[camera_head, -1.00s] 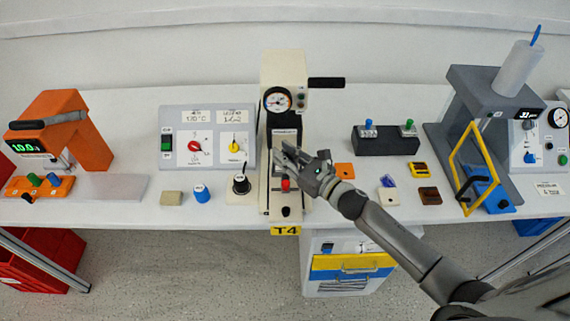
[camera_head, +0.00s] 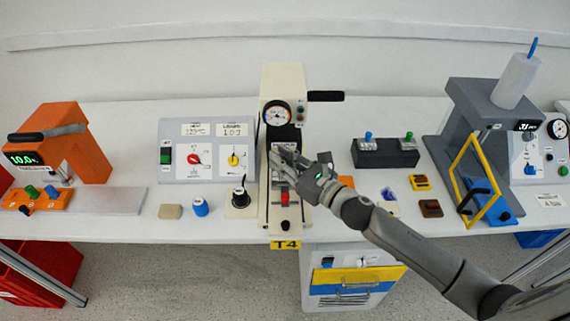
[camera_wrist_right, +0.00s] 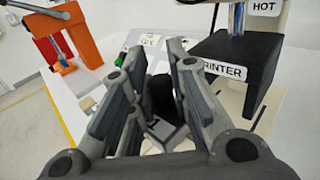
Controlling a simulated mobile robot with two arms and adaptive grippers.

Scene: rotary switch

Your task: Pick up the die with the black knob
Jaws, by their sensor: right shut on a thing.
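The die with the black knob (camera_wrist_right: 160,92) shows in the right wrist view between my fingers. Its knob is a dark upright cylinder, and a grey block (camera_wrist_right: 168,130) shows below it. My right gripper (camera_head: 279,156) is shut on the knob at the front of the cream press (camera_head: 283,82), and the wrist view shows its fingers (camera_wrist_right: 157,72) on both sides. In the head view my fingers hide the die. Whether its base touches the press bed cannot be told. My left gripper is not in view.
The press's dark head (camera_wrist_right: 232,68) is close to my right fingers. A red knob (camera_head: 285,197) is on the press bed. A black knob on a beige plate (camera_head: 240,211), a blue knob (camera_head: 200,207) and the grey control panel (camera_head: 207,172) are to the left. A black rack (camera_head: 385,155) stands right.

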